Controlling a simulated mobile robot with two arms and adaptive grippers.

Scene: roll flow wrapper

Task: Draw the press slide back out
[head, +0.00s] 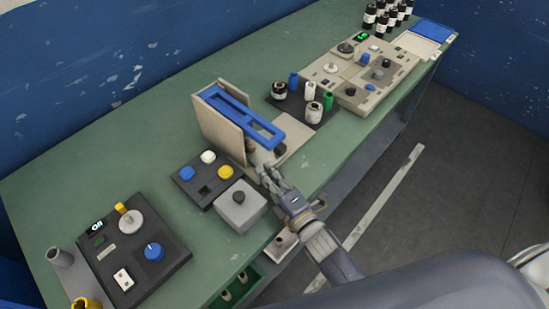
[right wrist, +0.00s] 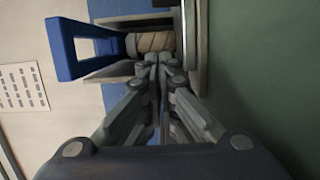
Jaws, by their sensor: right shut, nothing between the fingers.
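The blue press slide (head: 268,132) is a flat open frame. It lies across the top of the beige press housing (head: 222,125) and sticks out past its front. It also shows at upper left in the right wrist view (right wrist: 66,48). My right gripper (head: 264,170) is shut and empty, low in front of the housing and below the slide's outer end. In the right wrist view its fingertips (right wrist: 158,62) are together just in front of a tan cylindrical piece (right wrist: 155,41). I cannot tell whether they touch it. My left gripper is not in view.
A dark button panel (head: 205,187) and a grey box with a black knob (head: 240,212) stand left of the gripper. A dark tray (head: 285,107) with rolls and bottles and a beige control panel (head: 345,60) lie beyond. The green bench (head: 130,165) is clear at the back left.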

